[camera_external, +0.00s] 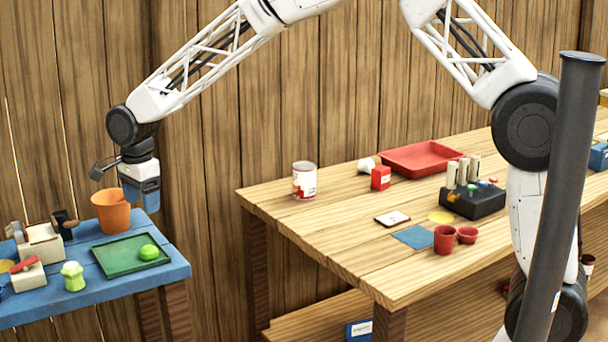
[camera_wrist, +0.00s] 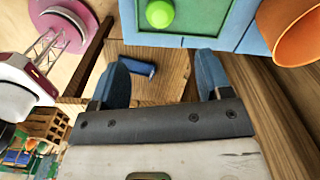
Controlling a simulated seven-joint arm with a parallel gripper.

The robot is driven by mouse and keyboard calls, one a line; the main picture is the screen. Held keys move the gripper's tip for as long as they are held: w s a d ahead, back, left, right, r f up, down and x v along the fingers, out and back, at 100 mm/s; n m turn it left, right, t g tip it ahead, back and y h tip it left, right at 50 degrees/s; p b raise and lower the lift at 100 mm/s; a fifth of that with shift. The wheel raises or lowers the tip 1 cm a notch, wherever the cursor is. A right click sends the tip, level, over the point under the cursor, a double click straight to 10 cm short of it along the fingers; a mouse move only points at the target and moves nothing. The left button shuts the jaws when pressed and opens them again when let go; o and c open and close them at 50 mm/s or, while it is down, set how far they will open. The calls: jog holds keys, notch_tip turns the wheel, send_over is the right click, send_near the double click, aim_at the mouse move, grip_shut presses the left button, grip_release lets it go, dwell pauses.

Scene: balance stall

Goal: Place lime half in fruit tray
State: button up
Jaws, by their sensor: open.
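A bright green rounded piece, which looks like the lime half (camera_external: 149,252), lies on a flat green tray (camera_external: 112,262) on the blue table at left. Both also show at the top of the wrist view, the lime half (camera_wrist: 160,13) and the green tray (camera_wrist: 195,18). A red tray (camera_external: 412,158) lies at the back of the wooden table; I cannot tell which tray is the fruit tray. My gripper (camera_external: 140,195) is above the blue table's back right edge, near the orange pot. In the wrist view my gripper (camera_wrist: 161,82) is open and empty, apart from the lime half.
An orange pot (camera_external: 111,214) stands behind the green tray; it also shows in the wrist view (camera_wrist: 292,35). The wooden table (camera_external: 330,225) holds a can (camera_external: 304,182) and red cups (camera_external: 445,240).

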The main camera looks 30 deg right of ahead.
jog(key=shift+d, duration=0.1)
jog(key=s+d+r+n, duration=0.2)
jog(key=s+d+r, duration=0.35)
jog(key=d, duration=0.45)
jog(key=s+d+r+n+t, duration=0.1)
jog(key=s+d+r+n, duration=0.25)
jog(key=d+r, duration=0.4)
jog(key=s+d+r+n, duration=0.1)
jog(key=s+d+r, duration=0.35)
jog(key=d, duration=0.75)
jog(key=s+d+n, duration=0.2)
jog(key=s+d, duration=0.4)
jog(key=s, duration=0.3)
jog(key=s+d+f+n+t, duration=0.1)
jog(key=s+d+n, duration=0.2)
jog(key=s+d, duration=0.3)
jog(key=s+d+n, duration=0.3)
jog(key=s+d, duration=0.3)
jog(key=s, duration=0.8)
jog(key=shift+d+f+t, duration=0.15)
jog(key=shift+f+t, duration=0.05)
jog(key=shift+t, duration=0.1)
